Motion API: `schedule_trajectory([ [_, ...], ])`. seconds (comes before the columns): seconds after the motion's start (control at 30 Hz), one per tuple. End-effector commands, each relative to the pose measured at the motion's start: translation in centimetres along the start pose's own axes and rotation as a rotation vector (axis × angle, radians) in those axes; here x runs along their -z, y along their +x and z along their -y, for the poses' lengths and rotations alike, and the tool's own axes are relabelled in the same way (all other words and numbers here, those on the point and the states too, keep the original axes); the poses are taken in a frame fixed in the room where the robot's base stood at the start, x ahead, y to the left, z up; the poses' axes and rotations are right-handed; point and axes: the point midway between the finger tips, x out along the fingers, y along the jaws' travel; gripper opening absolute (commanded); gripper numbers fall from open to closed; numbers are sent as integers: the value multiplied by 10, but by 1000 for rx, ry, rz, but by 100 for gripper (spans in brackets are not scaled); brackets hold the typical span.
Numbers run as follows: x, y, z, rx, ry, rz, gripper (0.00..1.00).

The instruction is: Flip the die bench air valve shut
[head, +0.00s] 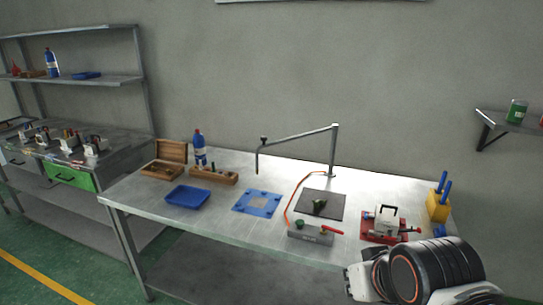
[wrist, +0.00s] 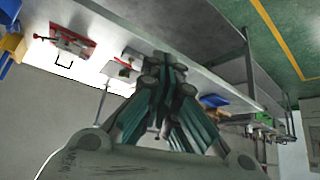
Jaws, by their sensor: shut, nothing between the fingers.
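The air valve appears to be the grey block (head: 310,235) at the bench's front edge. A red lever (head: 332,230) lies out to the right from its top, and a dark green knob (head: 299,227) sits at its left end. An orange hose (head: 292,198) rises from the block's left end. My gripper (wrist: 165,62) is shut and empty in the wrist view, which looks upside down.
A red-based clamp fixture (head: 384,224) stands right of the valve, with a yellow holder of blue-handled tools (head: 438,204) beyond. A dark mat (head: 333,206) lies behind the valve. A blue plate (head: 257,203) and blue tray (head: 188,196) lie left. A jointed post arm (head: 333,150) stands behind.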

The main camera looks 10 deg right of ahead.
Motion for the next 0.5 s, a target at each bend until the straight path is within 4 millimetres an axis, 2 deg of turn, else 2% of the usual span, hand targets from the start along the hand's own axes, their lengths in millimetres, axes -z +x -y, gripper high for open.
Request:
schedule_trajectory([
  [0.13,4,1,0,-2,6,4,0],
  [0.23,15,4,-2,-9,27,16,0],
  [0.5,66,32,-11,-58,143,80,0],
])
